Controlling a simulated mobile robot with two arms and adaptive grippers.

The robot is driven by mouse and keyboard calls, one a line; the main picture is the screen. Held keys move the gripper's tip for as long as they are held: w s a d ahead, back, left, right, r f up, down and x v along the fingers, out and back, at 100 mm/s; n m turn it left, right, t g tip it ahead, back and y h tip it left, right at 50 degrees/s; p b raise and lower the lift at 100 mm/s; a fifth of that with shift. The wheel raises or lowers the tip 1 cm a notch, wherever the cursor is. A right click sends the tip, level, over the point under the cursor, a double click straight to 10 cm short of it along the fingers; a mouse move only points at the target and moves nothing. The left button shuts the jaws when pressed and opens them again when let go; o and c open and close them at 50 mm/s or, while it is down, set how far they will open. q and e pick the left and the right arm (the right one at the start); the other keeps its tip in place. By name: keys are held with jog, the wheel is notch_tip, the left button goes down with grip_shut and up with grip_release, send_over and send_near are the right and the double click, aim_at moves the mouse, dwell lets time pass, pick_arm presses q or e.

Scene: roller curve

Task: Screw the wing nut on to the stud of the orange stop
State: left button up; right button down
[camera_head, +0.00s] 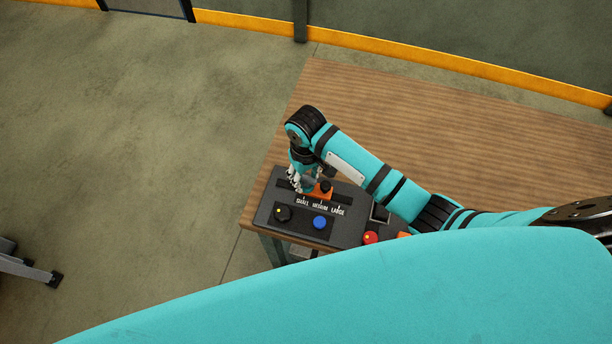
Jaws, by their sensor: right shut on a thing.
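The orange stop (320,196) sits on the dark panel, near the printed words small, medium and large. A dark knob-like part shows at its right side. My right gripper (298,183) points down just left of the stop, over the panel. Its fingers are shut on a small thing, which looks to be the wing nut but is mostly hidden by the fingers. The stop's stud cannot be made out, and I cannot tell whether the nut touches it. My left gripper is not in view.
The dark panel (262,212) lies at the wooden table's (450,140) near left corner. It carries a black knob (283,213) and a blue knob (320,222). A red knob (370,238) is further right. The table beyond my right arm is clear.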

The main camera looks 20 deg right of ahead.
jog(key=m, duration=0.4)
jog(key=shift+w+d+m, duration=0.1)
jog(key=shift+w+m, duration=0.2)
jog(key=c, duration=0.9)
grip_release()
jog(key=shift+d+f+m, duration=0.1)
jog(key=shift+d+m, duration=0.1)
jog(key=shift+m, duration=0.2)
jog(key=shift+o, duration=1.4)
jog(key=shift+s, duration=0.2)
jog(key=shift+a, duration=0.1)
jog(key=shift+c, duration=0.6)
jog(key=shift+s, duration=0.1)
